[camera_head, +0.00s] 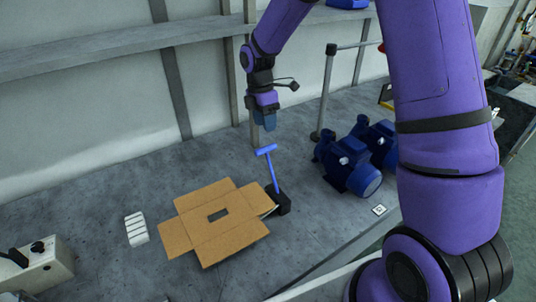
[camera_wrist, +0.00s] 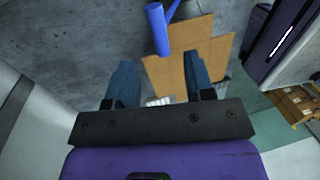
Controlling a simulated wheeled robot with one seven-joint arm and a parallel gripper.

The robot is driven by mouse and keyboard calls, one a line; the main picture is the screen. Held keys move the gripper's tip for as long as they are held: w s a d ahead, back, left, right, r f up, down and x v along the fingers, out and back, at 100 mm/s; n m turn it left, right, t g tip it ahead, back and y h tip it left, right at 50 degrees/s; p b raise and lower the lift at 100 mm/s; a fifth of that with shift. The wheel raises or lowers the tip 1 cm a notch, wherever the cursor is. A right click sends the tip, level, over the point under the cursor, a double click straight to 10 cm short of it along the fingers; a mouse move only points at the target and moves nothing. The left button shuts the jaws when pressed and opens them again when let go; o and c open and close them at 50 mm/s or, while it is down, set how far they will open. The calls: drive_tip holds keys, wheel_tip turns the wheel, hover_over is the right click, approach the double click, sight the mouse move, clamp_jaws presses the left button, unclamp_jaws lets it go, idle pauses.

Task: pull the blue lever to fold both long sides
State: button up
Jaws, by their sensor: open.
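The blue lever (camera_head: 270,168) has a T-shaped handle and stands nearly upright from a black base (camera_head: 279,203) at the right of the carton. An opened brown carton (camera_head: 196,236) lies on the bench with its flaps spread outward. My gripper (camera_head: 265,120) is above the lever's handle, apart from it, pointing down. In the wrist view my gripper (camera_wrist: 162,82) is open, with two blue fingers set apart and nothing between them. The blue lever handle (camera_wrist: 158,30) shows ahead of the fingertips, with the carton (camera_wrist: 200,62) behind it.
Two blue pumps (camera_head: 352,165) stand right of the lever. A grey post (camera_head: 326,90) rises behind them. A white ribbed block (camera_head: 136,228) lies left of the carton. A white box with black knobs (camera_head: 38,262) is at lower left. Bare bench (camera_head: 100,195) lies around the carton.

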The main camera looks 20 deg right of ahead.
sight(267, 146)
drive_tip(key=f, duration=0.3)
drive_tip(key=s+f, duration=0.1)
drive_tip(key=f, duration=0.3)
drive_tip(key=s+f, duration=0.1)
drive_tip(key=f, duration=0.3)
drive_tip(key=shift+d+f, duration=0.15)
drive_tip(key=c, duration=0.7)
clamp_jaws()
drive_tip(key=shift+w, duration=0.15)
